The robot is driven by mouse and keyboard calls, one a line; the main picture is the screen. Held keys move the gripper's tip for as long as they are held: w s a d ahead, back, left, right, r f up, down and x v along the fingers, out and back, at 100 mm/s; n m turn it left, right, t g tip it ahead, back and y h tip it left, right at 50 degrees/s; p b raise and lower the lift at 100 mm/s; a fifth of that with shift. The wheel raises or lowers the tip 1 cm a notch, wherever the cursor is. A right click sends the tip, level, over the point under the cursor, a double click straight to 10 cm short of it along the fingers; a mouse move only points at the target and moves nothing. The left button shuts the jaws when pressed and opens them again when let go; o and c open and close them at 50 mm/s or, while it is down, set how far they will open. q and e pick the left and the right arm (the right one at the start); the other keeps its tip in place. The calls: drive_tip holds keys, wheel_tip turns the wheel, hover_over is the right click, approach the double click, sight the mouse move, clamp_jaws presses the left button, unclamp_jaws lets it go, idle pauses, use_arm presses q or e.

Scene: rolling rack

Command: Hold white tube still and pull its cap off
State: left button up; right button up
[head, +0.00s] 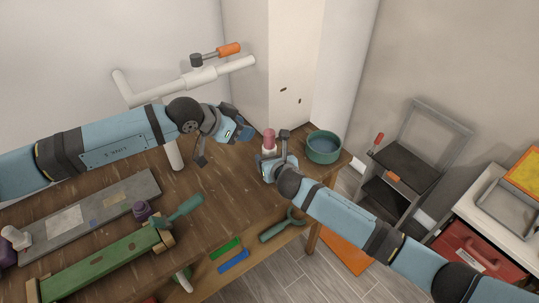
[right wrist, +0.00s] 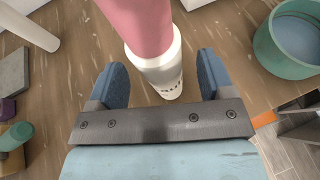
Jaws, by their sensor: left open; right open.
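The white tube (right wrist: 165,78) stands on the wooden bench with its pink cap (right wrist: 142,25) on top. In the head view the cap (head: 269,136) shows above my right gripper, and most of the tube is hidden. My right gripper (right wrist: 160,80) is open, with its blue fingers on either side of the tube; I cannot tell whether they touch it. It also shows in the head view (head: 275,152). My left gripper (head: 224,146) is open and empty, up and left of the tube, apart from the cap.
A teal pot (head: 323,148) stands right of the tube near the bench corner. A white pipe stand (head: 174,155) rises behind my left arm. A green beam (head: 100,262), a grey slab (head: 90,217) and a teal-handled tool (head: 182,210) lie at left.

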drive_tip(key=shift+x, duration=1.3)
drive_tip(key=shift+c, duration=0.4)
drive_tip(key=shift+c, duration=1.1)
drive_tip(key=c, duration=0.9)
